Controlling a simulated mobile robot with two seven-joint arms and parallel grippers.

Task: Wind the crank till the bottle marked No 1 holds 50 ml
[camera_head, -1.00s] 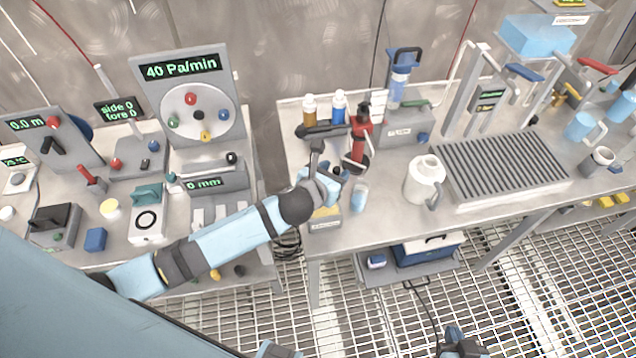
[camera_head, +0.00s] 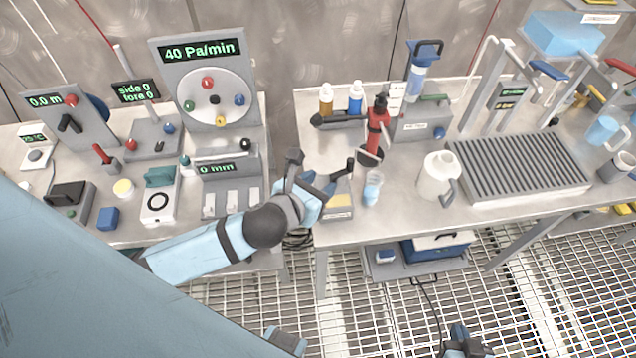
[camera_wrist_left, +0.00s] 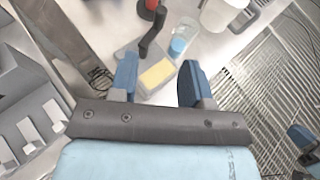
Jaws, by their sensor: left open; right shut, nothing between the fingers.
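A grey block with a yellow label (camera_head: 339,200) stands at the bench's front left corner. A dark crank arm (camera_head: 346,168) rises from it, and shows upright in the left wrist view (camera_wrist_left: 151,35). A small clear vessel with pale blue in it (camera_head: 372,188) stands just right of the block. It shows in the left wrist view (camera_wrist_left: 179,46); I cannot read a No 1 mark or a level. My left gripper (camera_head: 318,186) is open and empty beside the block, the label showing between its fingers in the left wrist view (camera_wrist_left: 158,88). My right gripper (camera_head: 464,342) is shut, low at the bottom edge.
An amber bottle (camera_head: 326,98) and a blue bottle (camera_head: 356,98) stand behind a dark bar. A red stand (camera_head: 377,128) and a white jug (camera_head: 437,176) are on the right bench. The left bench carries a 0 mm device (camera_head: 225,172). Grating floor (camera_head: 400,310) lies open in front.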

